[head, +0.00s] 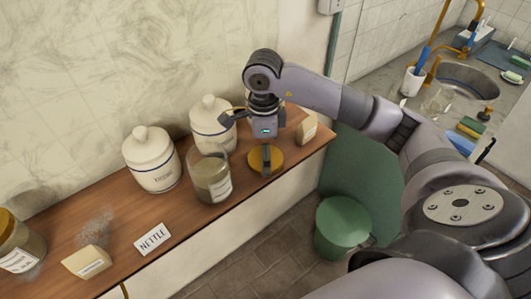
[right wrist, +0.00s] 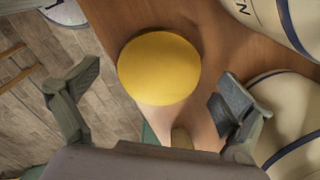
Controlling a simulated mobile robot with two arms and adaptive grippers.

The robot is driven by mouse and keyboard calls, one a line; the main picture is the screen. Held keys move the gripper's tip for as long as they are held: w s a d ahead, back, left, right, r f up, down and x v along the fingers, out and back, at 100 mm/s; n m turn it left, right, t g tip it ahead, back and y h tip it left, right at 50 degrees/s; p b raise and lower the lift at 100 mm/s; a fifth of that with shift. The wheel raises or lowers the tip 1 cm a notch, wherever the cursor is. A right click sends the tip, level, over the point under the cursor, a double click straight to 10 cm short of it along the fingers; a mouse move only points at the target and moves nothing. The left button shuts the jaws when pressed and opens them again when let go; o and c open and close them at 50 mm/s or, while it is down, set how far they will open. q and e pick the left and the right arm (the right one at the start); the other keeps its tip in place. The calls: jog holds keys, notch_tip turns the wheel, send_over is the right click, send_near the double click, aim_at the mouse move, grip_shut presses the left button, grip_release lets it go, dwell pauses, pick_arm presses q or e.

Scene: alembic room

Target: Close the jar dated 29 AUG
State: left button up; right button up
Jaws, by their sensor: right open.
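An open glass jar (head: 213,175) with greyish contents and a pale label stands on the wooden shelf, with no lid on it. A round yellow lid (head: 266,158) lies on the shelf to its right; the lid also shows in the right wrist view (right wrist: 159,67). My right gripper (head: 248,140) is above the lid, open and empty. In the right wrist view its fingers (right wrist: 155,100) are spread wide, with the lid between and beyond them. A second glass jar (head: 20,248) with a yellow lid on it is at the far left. The label dates are unreadable. My left gripper is not in view.
Two white lidded canisters (head: 151,160) (head: 212,122) stand behind, against the wall. A NETTLE card (head: 152,238) and a cream block (head: 88,262) are on the shelf (head: 190,235). Another cream block (head: 307,128) is at the right end. A green bin (head: 342,228) stands below.

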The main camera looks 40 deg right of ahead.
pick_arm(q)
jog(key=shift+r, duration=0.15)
pick_arm(e)
jog(key=shift+f, duration=0.45)
jog(key=shift+c, duration=0.4)
jog(key=c, duration=0.8)
notch_tip(320, 180, up, 6)
jog(key=shift+w+r+b, duration=0.1)
jog(key=shift+w+b, duration=0.05)
jog(key=shift+b, duration=0.8)
pick_arm(q)
jog(key=shift+p, duration=1)
pick_arm(e)
notch_tip(320, 180, up, 14)
jog(key=shift+f, duration=0.1)
